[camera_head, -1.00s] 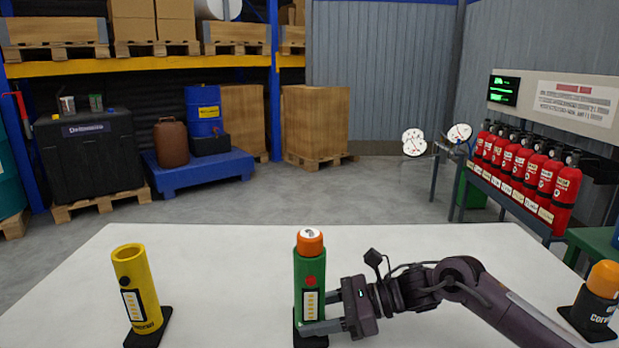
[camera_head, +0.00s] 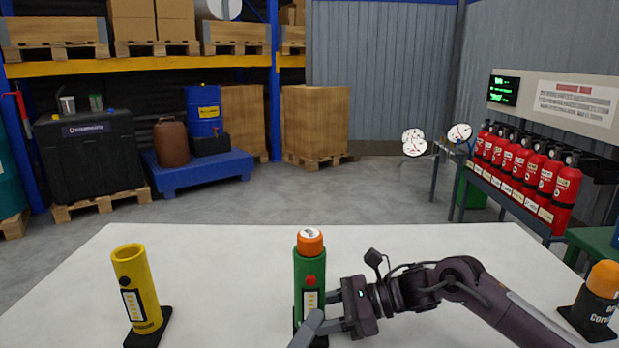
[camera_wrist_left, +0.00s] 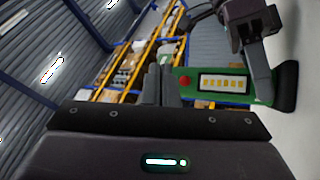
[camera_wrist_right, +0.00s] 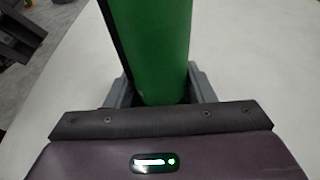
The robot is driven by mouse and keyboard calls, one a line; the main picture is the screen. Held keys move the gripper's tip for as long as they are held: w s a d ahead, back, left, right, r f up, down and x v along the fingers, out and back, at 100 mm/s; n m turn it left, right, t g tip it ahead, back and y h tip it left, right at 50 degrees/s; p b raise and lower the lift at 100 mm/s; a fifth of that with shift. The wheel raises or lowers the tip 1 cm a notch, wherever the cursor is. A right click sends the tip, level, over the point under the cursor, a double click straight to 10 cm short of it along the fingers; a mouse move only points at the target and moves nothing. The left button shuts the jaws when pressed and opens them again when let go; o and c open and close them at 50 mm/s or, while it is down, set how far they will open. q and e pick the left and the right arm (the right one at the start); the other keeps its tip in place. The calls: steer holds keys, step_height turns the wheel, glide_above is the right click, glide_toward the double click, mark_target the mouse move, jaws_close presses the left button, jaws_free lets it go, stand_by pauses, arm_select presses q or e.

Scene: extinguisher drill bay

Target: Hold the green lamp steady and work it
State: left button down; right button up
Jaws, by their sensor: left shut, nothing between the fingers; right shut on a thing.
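The green lamp (camera_head: 308,262) stands upright on a black base on the white table, with an orange cap (camera_head: 310,242), a red button (camera_head: 310,281) and a pale striped panel. My right gripper (camera_head: 328,312) is shut around the lamp's lower body from the right; the green body (camera_wrist_right: 150,45) shows between its fingers in the right wrist view.
A yellow lamp-like tube (camera_head: 136,290) stands on the table at left. A black and orange one (camera_head: 597,300) stands at right. The table's (camera_head: 220,260) middle-left and back are clear. Red extinguishers (camera_head: 530,170) line a rack beyond.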

mark_target(305, 303)
arm_select(q)
steer(key=shift+w+a, duration=0.2)
steer(key=shift+w, duration=2.4)
steer(key=shift+w, duration=0.1)
steer(key=shift+w, duration=0.35)
steer(key=shift+s, duration=0.45)
steer(key=s, duration=0.6)
steer(key=shift+d, duration=0.2)
